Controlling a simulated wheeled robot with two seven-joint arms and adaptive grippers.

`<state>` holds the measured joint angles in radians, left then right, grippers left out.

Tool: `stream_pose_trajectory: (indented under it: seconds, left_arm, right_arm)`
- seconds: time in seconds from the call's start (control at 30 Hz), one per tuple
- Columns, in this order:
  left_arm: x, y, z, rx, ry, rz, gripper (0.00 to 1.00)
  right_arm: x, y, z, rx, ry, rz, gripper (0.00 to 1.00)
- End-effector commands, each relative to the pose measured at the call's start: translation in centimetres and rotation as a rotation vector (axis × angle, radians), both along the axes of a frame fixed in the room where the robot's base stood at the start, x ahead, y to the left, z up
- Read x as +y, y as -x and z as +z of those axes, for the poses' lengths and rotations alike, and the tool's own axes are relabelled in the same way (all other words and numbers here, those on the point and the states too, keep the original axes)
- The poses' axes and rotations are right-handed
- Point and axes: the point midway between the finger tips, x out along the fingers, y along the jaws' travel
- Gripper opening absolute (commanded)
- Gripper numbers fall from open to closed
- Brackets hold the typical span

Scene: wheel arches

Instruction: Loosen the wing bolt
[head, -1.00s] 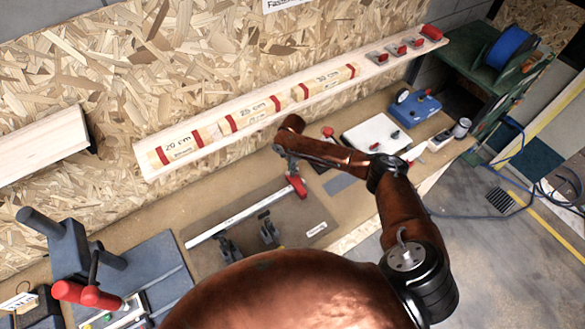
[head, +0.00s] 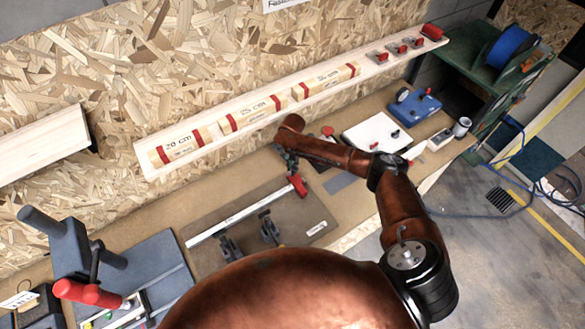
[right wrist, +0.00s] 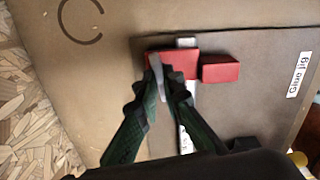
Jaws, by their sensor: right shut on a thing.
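The wing bolt (right wrist: 157,76) shows in the right wrist view as a thin pale metal piece beside the red clamp head (right wrist: 178,64). My right gripper (right wrist: 166,82) is shut on it, with its dark green fingers on either side. In the head view the red clamp head (head: 298,185) sits at the far end of a silver bar (head: 240,211) on the brown glue jig board (head: 306,213). My right gripper (head: 290,165) is just above and behind it, small and partly covered by my arm. My left gripper is not in view.
Two dark clamps (head: 270,230) stand on the jig near the bar. A white board (head: 376,134) and a blue tool (head: 415,105) lie to the right on the bench. A wooden shelf (head: 215,143) with labelled wood blocks runs behind. A grey machine (head: 70,245) stands at left.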

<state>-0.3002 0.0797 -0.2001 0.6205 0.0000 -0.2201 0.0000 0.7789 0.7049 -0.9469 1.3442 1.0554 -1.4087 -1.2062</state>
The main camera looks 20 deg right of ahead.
Motion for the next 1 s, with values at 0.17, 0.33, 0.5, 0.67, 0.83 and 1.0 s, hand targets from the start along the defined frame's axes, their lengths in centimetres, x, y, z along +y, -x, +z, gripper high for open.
stream_pose_trajectory:
  seconds: [0.17, 0.33, 0.5, 0.67, 0.83, 1.0]
  left_arm:
    - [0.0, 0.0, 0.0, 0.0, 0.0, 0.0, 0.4]
    - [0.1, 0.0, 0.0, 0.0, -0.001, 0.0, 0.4]
    - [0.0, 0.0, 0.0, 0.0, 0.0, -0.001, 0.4]
    - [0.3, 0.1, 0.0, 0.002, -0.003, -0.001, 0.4]
    - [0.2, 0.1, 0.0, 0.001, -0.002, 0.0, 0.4]
    - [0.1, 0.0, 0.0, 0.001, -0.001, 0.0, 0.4]
  right_arm:
    - [0.0, 0.3, -0.4, 0.007, 0.0, -0.001, 0.09]
    - [0.0, 0.3, -0.3, 0.005, 0.001, -0.001, 0.2]
    - [0.0, 0.2, -0.2, 0.003, 0.0, -0.002, 0.25]
    - [0.0, 0.1, -0.1, 0.002, 0.001, -0.002, 0.25]
    - [-0.1, 0.0, 1.3, 0.0, 0.001, -0.002, 0.25]
    - [-0.1, 0.0, 4.7, -0.001, 0.0, 0.0, 0.25]
